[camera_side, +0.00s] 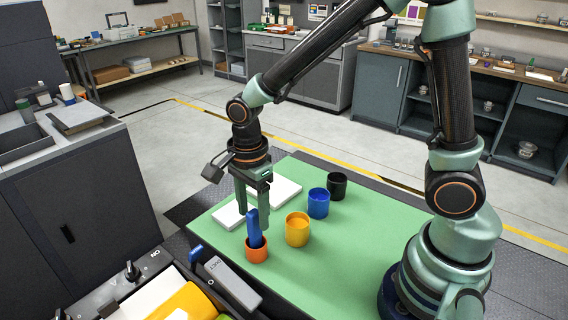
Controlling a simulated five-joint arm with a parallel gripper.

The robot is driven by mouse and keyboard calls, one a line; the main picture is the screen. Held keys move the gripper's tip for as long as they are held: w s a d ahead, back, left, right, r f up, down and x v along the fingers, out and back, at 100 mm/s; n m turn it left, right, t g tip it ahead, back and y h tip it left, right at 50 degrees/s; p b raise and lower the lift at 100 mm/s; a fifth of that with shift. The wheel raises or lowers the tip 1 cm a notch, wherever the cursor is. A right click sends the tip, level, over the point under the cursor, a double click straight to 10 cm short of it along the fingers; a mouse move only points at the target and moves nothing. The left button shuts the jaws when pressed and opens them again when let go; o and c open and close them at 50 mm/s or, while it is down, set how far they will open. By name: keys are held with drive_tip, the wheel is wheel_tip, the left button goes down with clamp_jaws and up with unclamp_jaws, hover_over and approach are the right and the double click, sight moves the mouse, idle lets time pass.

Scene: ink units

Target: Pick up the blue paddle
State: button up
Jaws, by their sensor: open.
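The blue paddle (254,228) stands nearly upright, its lower end inside an orange-red cup (257,253) near the front edge of the green mat (345,255). My gripper (251,206) points down just above and around the paddle's upper part in this view. Its fingers are apart, one at the left and one at the right. Whether either finger touches the paddle cannot be told. The paddle's lower end is hidden in the cup.
A yellow cup (297,230), a blue cup (318,204) and a black cup (337,186) stand in a row behind the orange-red one. A white slab (229,215) lies behind my gripper. The mat's right part is clear. A cluttered cart stands at front left.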

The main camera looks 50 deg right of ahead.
sight(254, 224)
wheel_tip(254, 224, down, 4)
drive_tip(key=shift+f, duration=0.15)
clamp_jaws()
drive_tip(key=shift+r, duration=0.2)
wheel_tip(254, 224, up, 20)
idle(0.7)
